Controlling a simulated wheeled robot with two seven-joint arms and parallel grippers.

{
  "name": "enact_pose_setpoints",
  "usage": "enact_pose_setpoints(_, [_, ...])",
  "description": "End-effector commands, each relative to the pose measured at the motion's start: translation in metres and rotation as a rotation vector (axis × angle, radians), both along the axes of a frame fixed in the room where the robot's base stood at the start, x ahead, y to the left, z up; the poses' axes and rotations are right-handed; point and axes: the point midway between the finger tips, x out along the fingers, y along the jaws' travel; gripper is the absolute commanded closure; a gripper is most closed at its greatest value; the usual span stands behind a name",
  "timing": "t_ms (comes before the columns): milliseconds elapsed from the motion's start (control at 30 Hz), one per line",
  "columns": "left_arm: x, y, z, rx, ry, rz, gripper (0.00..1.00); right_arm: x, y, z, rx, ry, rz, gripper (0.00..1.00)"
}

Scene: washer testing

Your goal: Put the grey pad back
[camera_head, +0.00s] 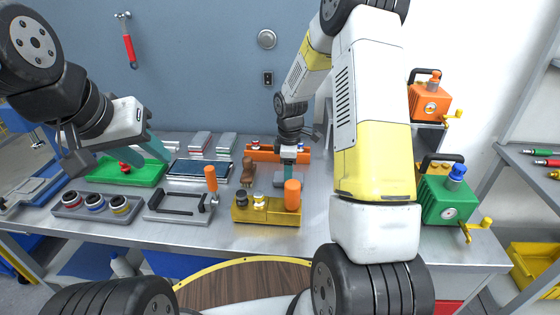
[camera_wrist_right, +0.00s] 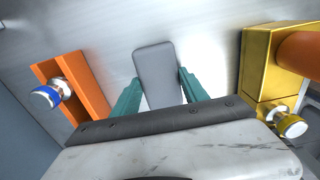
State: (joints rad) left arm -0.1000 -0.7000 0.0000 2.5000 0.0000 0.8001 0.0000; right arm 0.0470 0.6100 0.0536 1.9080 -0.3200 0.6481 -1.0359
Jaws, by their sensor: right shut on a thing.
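The grey pad (camera_wrist_right: 158,75) is a flat rounded rectangle, seen between the two teal fingers of my right gripper (camera_wrist_right: 160,95) in the right wrist view. My right gripper is shut on it. In the head view the right gripper (camera_head: 289,170) points down at the middle of the bench, behind the yellow block, and mostly hides the pad. My left gripper (camera_head: 148,150) hangs above the green tray (camera_head: 110,172) with its teal fingers apart and nothing seen between them.
The orange block (camera_wrist_right: 75,90) and yellow block (camera_wrist_right: 262,75) flank the right gripper closely. On the metal bench (camera_head: 200,236) also lie a dark flat panel (camera_head: 198,170), a grey tray with ringed parts (camera_head: 97,207) and a handled fixture (camera_head: 180,205). Grey blocks (camera_head: 200,142) stand at the back.

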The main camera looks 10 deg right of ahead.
Motion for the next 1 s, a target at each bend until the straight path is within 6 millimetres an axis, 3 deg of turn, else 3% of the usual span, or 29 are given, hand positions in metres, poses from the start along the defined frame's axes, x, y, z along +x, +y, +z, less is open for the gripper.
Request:
enact_pose_setpoints(33, [0.0, 0.0, 0.0, 0.0, 0.0, 0.0, 0.64, 0.0, 0.0, -0.002, 0.0, 0.001, 0.0, 0.86])
enact_pose_setpoints(67, [0.0, 0.0, 0.0, 0.0, 0.0, 0.0, 0.64, 0.0, 0.0, -0.002, 0.0, 0.001, 0.0, 0.46])
enact_pose_setpoints(167, [0.0, 0.0, 0.0, 0.0, 0.0, 0.0, 0.64, 0.0, 0.0, -0.002, 0.0, 0.001, 0.0, 0.27])
enact_pose_setpoints(567, [0.0, 0.0, 0.0, 0.0, 0.0, 0.0, 0.64, 0.0, 0.0, 0.004, 0.0, -0.001, 0.0, 0.27])
enact_pose_setpoints(667, [0.0, 0.0, 0.0, 0.0, 0.0, 0.0, 0.64, 0.001, 0.0, 0.017, 0.0, -0.003, 0.0, 0.27])
enact_pose_setpoints(1000, [0.0, 0.0, 0.0, 0.0, 0.0, 0.0, 0.64, 0.001, -0.001, 0.088, 0.0, -0.004, -0.002, 0.27])
